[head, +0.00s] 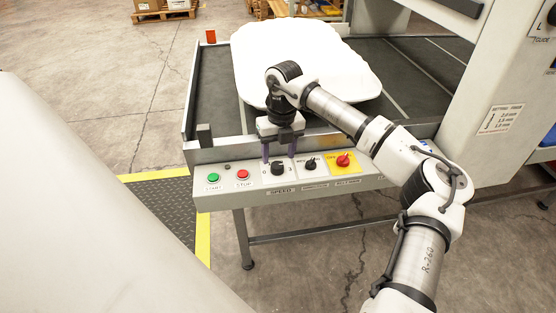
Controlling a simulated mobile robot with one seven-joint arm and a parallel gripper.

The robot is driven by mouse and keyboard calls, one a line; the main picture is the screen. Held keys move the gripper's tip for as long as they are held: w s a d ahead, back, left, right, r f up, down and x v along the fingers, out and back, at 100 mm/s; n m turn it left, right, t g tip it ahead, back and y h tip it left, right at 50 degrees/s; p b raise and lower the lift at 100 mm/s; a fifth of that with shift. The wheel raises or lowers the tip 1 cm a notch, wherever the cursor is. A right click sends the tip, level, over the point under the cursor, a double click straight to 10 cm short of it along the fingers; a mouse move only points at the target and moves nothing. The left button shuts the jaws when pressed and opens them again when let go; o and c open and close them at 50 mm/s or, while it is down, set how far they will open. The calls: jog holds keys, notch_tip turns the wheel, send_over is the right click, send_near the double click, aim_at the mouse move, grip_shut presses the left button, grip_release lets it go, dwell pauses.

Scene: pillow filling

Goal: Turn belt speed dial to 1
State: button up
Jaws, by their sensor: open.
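The black belt speed dial (278,168) sits on the white control panel (226,196) at the front of the conveyor, above a label reading SPEED. Digits show beside the dial, but its pointer setting is too small to read. My gripper (279,157) points down at the dial from above. Its two purple fingers are apart, one on the left and one on the right of the dial. I cannot tell whether the fingers touch the dial.
Left of the dial are a green start button (213,177) and a red stop button (243,174). Right of it are another black knob (310,164) and a red knob on yellow (343,160). A white pillow (262,52) lies on the belt (215,98) behind my gripper.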

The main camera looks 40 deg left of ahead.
aim_at(277, 164)
jog(key=shift+s+f, duration=0.1)
jog(key=shift+f, duration=1.55)
jog(key=c, duration=1)
jog(key=shift+o, duration=0.2)
jog(key=shift+a, duration=0.1)
